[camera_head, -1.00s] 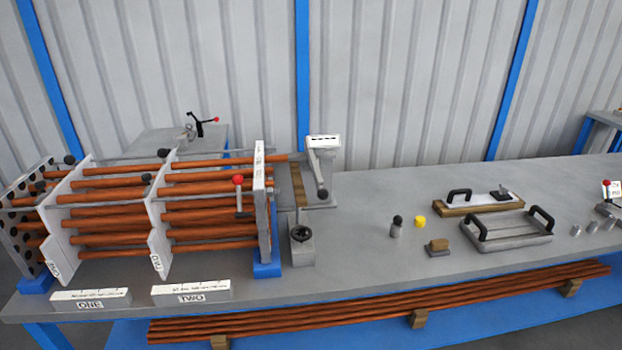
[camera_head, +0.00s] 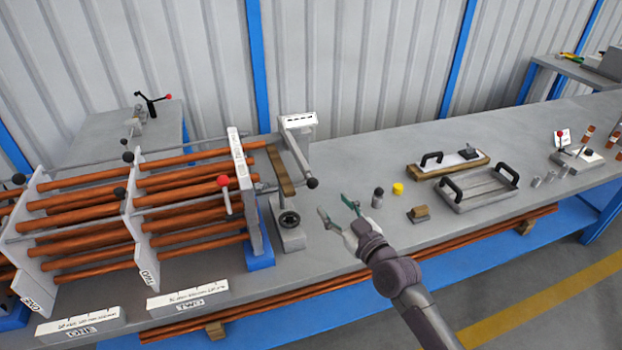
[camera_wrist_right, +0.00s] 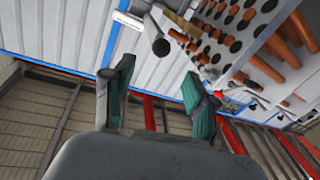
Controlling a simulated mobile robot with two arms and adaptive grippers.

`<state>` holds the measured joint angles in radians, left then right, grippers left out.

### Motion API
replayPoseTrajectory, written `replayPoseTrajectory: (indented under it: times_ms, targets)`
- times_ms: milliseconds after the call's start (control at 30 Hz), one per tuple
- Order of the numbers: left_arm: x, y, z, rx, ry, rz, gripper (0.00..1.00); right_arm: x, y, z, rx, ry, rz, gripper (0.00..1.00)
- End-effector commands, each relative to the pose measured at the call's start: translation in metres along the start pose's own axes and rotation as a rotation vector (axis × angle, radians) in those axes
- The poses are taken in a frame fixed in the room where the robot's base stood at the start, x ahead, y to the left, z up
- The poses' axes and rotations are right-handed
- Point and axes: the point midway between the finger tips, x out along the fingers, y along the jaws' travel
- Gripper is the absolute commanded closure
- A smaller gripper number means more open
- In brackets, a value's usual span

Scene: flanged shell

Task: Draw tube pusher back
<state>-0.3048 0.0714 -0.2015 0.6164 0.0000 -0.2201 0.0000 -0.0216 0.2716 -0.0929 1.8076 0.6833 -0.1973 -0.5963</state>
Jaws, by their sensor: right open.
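The tube pusher appears to be the grey device at the right end of the tube rack, with a white labelled head (camera_head: 298,121) and a lever ending in a black knob (camera_head: 312,183). A copper tube passes through the rack's end plate (camera_head: 250,200) towards it. My right gripper (camera_head: 335,206) is open and empty, to the right of the knob and apart from it. In the right wrist view the open green-padded fingers (camera_wrist_right: 158,100) show, with a dark-ended grey bar (camera_wrist_right: 160,45) beyond them; I cannot tell surely that it is the lever. My left gripper is out of view.
A red-knobbed lever (camera_head: 224,182) is on the rack. Right of my gripper are a black-topped cylinder (camera_head: 378,197), a yellow cap (camera_head: 398,188) and a handled tray (camera_head: 480,187).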

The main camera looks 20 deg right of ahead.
Motion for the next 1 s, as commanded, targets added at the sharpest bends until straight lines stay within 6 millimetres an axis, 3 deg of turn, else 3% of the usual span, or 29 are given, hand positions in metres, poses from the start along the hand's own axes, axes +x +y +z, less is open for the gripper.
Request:
replayPoseTrajectory:
  times_ms: [300,500,933,1000]
  targets:
    - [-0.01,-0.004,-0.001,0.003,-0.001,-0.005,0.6,0.07,0.001,-0.002,0.001,0.001,0.001,0.43]
    - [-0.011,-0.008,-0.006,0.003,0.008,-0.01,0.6,0.097,0.0,0.0,0.001,0.0,0.0,0.43]
    - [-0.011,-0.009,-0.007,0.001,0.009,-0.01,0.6,0.107,0.0,0.0,0.0,-0.001,0.0,0.43]
    - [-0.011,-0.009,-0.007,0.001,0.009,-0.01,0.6,0.107,0.0,0.0,0.0,-0.001,0.0,0.53]
